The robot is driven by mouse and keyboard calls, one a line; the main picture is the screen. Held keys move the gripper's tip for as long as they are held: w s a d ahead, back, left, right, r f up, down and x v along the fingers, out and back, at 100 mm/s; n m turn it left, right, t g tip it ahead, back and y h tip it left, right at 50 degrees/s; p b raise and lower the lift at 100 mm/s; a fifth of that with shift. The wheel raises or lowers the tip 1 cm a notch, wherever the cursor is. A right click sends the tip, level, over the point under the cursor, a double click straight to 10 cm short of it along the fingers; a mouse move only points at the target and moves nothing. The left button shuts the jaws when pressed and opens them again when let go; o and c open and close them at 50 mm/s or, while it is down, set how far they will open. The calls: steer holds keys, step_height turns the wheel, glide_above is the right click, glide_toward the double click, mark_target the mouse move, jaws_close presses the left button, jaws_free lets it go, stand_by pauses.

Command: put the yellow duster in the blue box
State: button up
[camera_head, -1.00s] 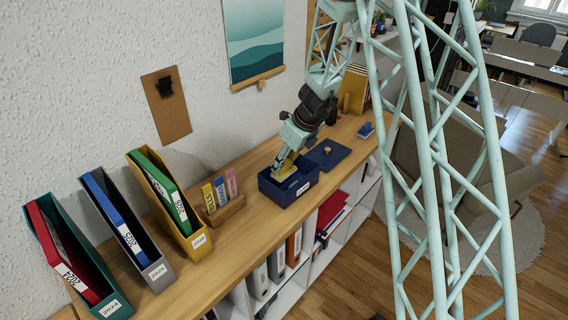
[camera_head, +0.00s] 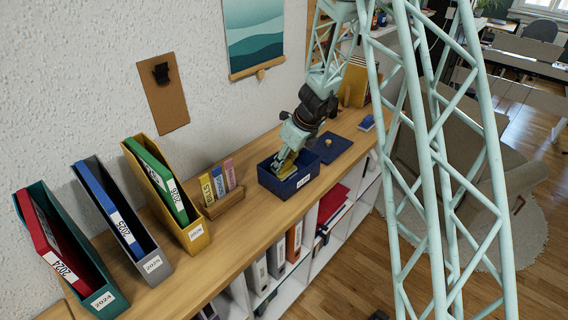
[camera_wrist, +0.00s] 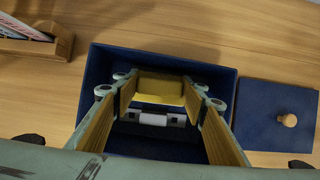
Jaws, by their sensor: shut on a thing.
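The blue box (camera_head: 298,184) stands open on the wooden shelf top, and its wall also shows in the wrist view (camera_wrist: 222,75). My gripper (camera_head: 284,170) reaches down into the box from above. In the wrist view, my gripper (camera_wrist: 160,98) has its two fingers on either side of the yellow duster (camera_wrist: 160,86) and is shut on it. The duster is inside the box's outline. The fingers hide part of it, and I cannot tell whether it touches the box floor.
The blue lid (camera_head: 333,147) with a round knob lies right beside the box. A wooden holder (camera_head: 226,203) with several small upright items stands to its left. Several magazine files (camera_head: 152,264) stand farther left. A blue item (camera_head: 367,123) lies beyond the lid.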

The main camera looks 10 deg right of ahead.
stand_by(0.3)
steer(key=o, duration=1)
steer(key=shift+c, duration=0.2)
steer(key=shift+r, duration=0.15)
steer(key=shift+r+p, duration=4.8)
steer(key=shift+r, duration=0.05)
steer(key=shift+r, duration=0.1)
